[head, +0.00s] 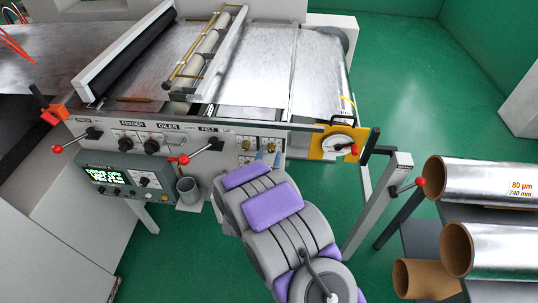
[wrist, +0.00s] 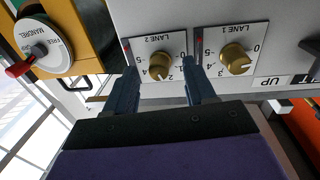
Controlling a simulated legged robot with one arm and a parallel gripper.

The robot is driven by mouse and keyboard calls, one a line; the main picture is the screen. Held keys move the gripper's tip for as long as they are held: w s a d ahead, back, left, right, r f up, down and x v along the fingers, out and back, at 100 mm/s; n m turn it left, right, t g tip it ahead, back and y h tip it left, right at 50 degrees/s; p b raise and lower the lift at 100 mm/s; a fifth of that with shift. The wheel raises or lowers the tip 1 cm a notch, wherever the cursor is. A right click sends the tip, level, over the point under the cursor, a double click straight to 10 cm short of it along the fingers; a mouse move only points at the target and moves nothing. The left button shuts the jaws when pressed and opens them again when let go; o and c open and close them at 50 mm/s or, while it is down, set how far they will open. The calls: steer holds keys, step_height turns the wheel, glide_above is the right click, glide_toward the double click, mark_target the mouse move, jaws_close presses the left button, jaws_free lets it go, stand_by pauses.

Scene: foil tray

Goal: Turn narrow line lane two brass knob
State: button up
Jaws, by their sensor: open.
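The brass lane two knob (wrist: 160,66) sits on its white dial plate marked LANE 2 in the wrist view, which shows the panel upside down. My gripper (wrist: 161,72) is open, with its two dark blue fingers spread to the left and right of this knob in the picture. I cannot tell whether either finger touches it. The brass lane one knob (wrist: 235,58) is to the right, outside the fingers. In the head view my gripper (head: 268,156) is at the small dial plates, its body mostly hidden behind my arm.
A yellow plate with a white dial and red handle (head: 339,146) is just right of the lane dials. Red-ball levers (head: 202,152) and a grey cup (head: 188,190) are to the left. Foil rolls (head: 490,180) lie at the right. Green floor is open behind.

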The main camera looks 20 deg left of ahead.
steer(key=shift+w+a+r, duration=0.1)
steer(key=shift+w+a, duration=0.05)
steer(key=shift+w, duration=0.7)
jaws_close()
